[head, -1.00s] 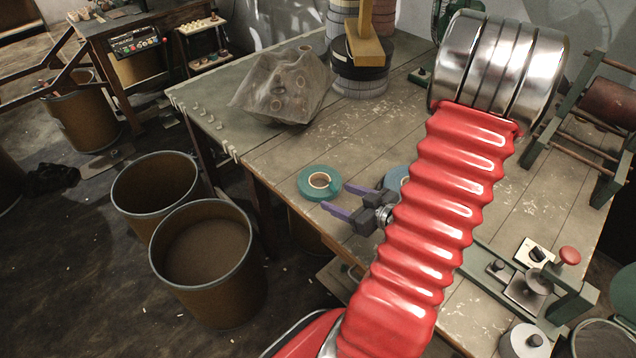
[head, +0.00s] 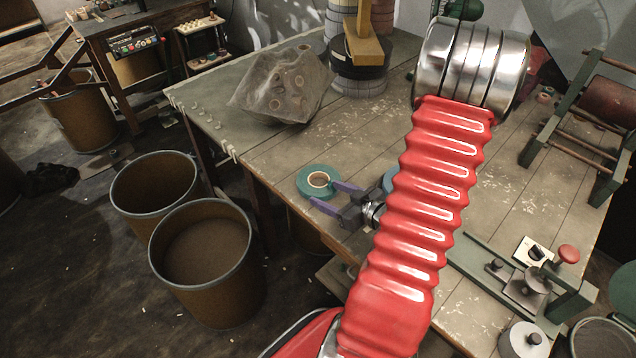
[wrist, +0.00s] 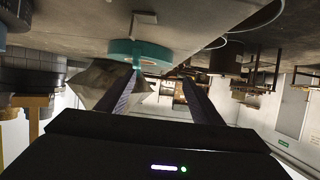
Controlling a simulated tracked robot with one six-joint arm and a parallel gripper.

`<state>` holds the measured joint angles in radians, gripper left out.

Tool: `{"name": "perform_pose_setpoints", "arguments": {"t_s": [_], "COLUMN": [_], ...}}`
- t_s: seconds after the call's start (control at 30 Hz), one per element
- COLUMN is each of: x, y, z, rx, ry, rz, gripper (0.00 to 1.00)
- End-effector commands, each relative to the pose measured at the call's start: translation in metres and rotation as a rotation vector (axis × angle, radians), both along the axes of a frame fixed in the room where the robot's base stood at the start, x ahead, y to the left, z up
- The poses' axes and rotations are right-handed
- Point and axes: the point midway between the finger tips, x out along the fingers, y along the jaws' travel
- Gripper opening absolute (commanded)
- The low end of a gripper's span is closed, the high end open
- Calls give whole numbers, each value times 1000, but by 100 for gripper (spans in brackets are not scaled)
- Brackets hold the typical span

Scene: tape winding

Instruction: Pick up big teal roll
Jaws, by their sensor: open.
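The big teal roll (head: 304,188) lies flat on the workbench near its front edge, with a pale core. My gripper (head: 324,193) is open and empty, with its two purple fingers pointing at the roll's right front side. One fingertip is by the roll's right edge and the other by its front edge. I cannot tell whether they touch it. The wrist view is upside down; there the teal roll (wrist: 150,49) shows beyond the left finger, left of the middle of my gripper (wrist: 162,78).
A blue roll (head: 389,180) is partly hidden behind my red arm. A plastic-wrapped bundle (head: 284,86) and stacked rolls (head: 358,85) stand farther back on the workbench (head: 260,150). Two brown bins (head: 208,290) stand on the floor in front. A green metal fixture (head: 520,290) sits at the right.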

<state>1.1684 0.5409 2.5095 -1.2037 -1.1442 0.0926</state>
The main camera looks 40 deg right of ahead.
Motion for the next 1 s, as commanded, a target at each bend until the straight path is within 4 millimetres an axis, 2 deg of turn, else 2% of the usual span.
{"name": "perform_pose_setpoints", "arguments": {"t_s": [0.3,0.77,1.0], "x": [32,37,56], "y": [1,1,2], "z": [-13,-15,-24], "rx": [0,-1,1], "ry": [1,0,1], "rz": [2,1,4], "gripper": [60,60,60]}}
